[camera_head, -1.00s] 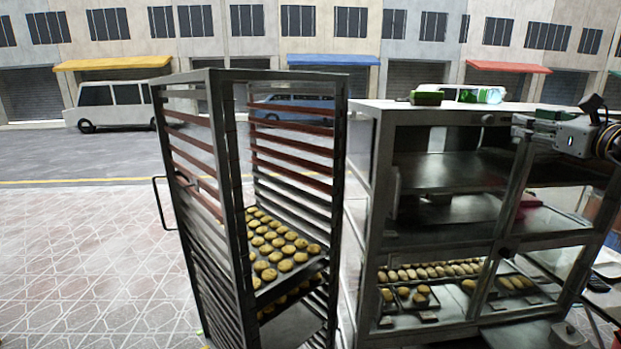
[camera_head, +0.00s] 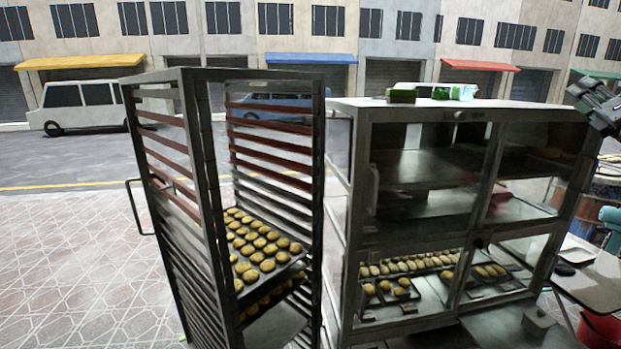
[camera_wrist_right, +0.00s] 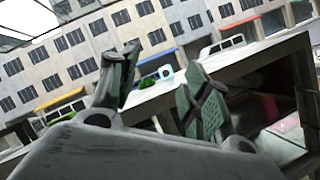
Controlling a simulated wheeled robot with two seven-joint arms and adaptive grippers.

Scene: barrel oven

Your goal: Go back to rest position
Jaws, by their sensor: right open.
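My right gripper (camera_head: 580,92) is at the right edge of the head view, raised beside the upper right corner of the glass display cabinet (camera_head: 408,117). In the right wrist view the same gripper (camera_wrist_right: 163,88) has its two dark green-grey fingers spread wide apart with nothing between them. The cabinet's top shows behind the fingers there. My left gripper is not in view.
A tall metal rack (camera_head: 204,150) with trays of round buns (camera_head: 262,243) stands left of the cabinet. Green items (camera_head: 402,95) lie on the cabinet top. A table (camera_head: 598,275) stands at the right. Paved ground on the left is clear.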

